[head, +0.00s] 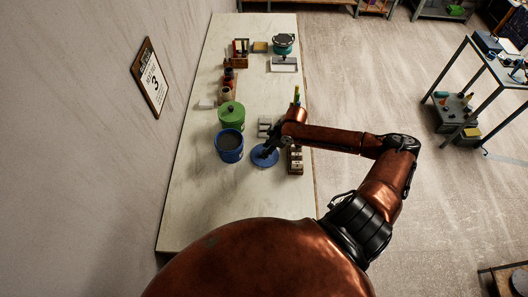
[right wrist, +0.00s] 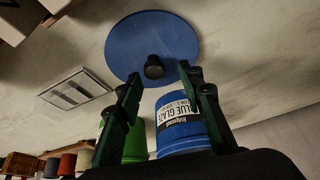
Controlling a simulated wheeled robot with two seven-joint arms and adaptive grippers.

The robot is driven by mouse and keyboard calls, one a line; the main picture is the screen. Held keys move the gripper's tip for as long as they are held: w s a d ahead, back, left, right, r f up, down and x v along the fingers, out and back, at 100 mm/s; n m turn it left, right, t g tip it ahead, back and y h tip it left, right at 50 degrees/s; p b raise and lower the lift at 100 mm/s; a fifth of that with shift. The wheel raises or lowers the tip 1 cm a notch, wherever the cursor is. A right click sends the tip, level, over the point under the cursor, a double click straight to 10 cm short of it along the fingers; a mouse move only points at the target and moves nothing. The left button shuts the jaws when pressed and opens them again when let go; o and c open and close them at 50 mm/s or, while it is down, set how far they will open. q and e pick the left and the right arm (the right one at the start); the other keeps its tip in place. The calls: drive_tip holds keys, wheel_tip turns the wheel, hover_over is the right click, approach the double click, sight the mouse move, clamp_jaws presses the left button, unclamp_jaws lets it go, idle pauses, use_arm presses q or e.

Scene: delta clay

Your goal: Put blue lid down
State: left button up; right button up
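The blue lid (head: 265,157) is a flat round disc with a dark knob. It appears to lie flat on the bench, right of the blue bucket (head: 229,146), which is uncovered and shows dark contents. In the right wrist view the lid (right wrist: 150,35) is at the top and the bucket (right wrist: 182,125), with a white glaze label, is below it. My right gripper (head: 268,151) is over the lid. Its fingers (right wrist: 160,72) are spread, with the knob between them and gaps visible on both sides. My left gripper is out of view.
A green lidded bucket (head: 231,114) stands behind the blue one. A grey slotted block (head: 264,126) and a wooden holder (head: 295,160) are close to my right arm. The near bench (head: 200,205) is clear. A wall runs along the left.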

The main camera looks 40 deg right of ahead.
drive_tip(key=v, duration=0.9)
drive_tip(key=shift+r, duration=0.25)
